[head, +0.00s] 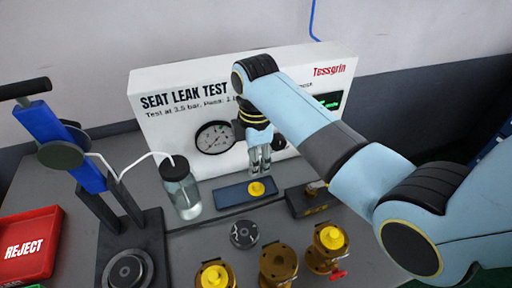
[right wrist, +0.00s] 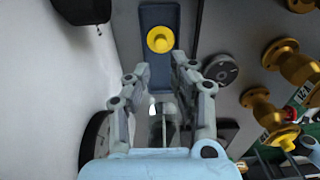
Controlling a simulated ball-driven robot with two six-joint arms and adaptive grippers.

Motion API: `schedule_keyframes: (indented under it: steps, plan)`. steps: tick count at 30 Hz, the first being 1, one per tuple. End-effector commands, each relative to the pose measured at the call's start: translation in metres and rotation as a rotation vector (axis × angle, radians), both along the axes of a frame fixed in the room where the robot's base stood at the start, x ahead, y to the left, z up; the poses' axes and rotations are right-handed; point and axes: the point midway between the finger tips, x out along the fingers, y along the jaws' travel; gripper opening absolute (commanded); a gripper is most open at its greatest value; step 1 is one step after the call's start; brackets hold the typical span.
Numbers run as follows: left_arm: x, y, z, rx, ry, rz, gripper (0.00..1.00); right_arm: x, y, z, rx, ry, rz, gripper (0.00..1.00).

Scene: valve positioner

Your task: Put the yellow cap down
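A yellow cap (head: 257,188) lies on the dark blue tray (head: 228,196) in front of the white test panel. The cap also shows in the right wrist view (right wrist: 160,39), on the same blue tray (right wrist: 159,72). My right gripper (head: 260,168) hangs above and just behind the cap, pointing down. In the right wrist view its fingers (right wrist: 154,78) are spread apart with nothing between them, and the cap is clear beyond the tips. My left gripper is in neither view.
Brass valves (head: 278,262) stand at the front, two with yellow tops (head: 331,236). A dark round disc (head: 244,234) lies before the tray. A glass bottle (head: 181,190) with a tube stands left, near a blue-column stand (head: 75,150) and a red reject bin (head: 27,246).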

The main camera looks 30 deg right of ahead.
Motion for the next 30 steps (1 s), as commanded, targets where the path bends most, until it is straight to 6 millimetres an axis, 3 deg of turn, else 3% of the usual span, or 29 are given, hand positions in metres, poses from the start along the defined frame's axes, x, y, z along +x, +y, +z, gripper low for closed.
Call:
schedule_keyframes:
  steps: [3, 9, 30]
  plan:
    - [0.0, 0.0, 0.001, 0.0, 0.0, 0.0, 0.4, 0.001, 0.0, 0.022, 0.0, -0.003, 0.0, 0.23]
    - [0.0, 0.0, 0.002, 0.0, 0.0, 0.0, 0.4, 0.0, 0.0, 0.039, 0.0, 0.0, 0.0, 0.23]
    - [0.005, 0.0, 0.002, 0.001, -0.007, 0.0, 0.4, 0.0, 0.0, 0.04, 0.0, 0.001, 0.0, 0.23]
